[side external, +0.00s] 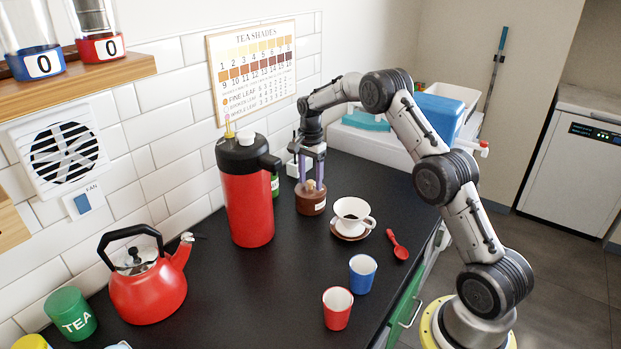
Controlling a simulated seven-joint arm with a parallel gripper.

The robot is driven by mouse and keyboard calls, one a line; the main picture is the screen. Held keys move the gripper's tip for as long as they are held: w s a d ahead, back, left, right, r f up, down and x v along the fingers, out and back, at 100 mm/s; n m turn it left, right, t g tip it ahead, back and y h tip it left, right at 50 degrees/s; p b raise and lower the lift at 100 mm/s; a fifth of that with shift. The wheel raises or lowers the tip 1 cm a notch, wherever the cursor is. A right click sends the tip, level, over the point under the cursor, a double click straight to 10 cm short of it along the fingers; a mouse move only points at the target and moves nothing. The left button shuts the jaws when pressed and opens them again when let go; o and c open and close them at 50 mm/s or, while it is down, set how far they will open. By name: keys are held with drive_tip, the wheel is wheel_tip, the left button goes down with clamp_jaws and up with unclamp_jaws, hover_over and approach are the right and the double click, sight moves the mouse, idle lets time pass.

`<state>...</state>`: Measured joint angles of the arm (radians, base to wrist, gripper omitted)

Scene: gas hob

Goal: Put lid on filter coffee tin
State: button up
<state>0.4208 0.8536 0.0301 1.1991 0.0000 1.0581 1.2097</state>
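A brown tin (311,206) with a pale label stands upright on the dark worktop, near the tiled wall. A pale knob (311,186) shows at its top, apparently that of a dark lid; whether the lid sits fully on the tin cannot be told. My gripper (312,183) points straight down over the tin. Its two purplish fingers stand apart, one on each side of the knob. Whether they press on it is too small to tell.
A tall red flask (248,195) stands left of the tin, with a green item (275,186) partly hidden behind it. A white dripper cup (351,217) stands close on the right.

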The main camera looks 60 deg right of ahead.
wheel_tip(320, 180, up, 14)
idle(0.7)
drive_tip(key=shift+f, duration=0.1)
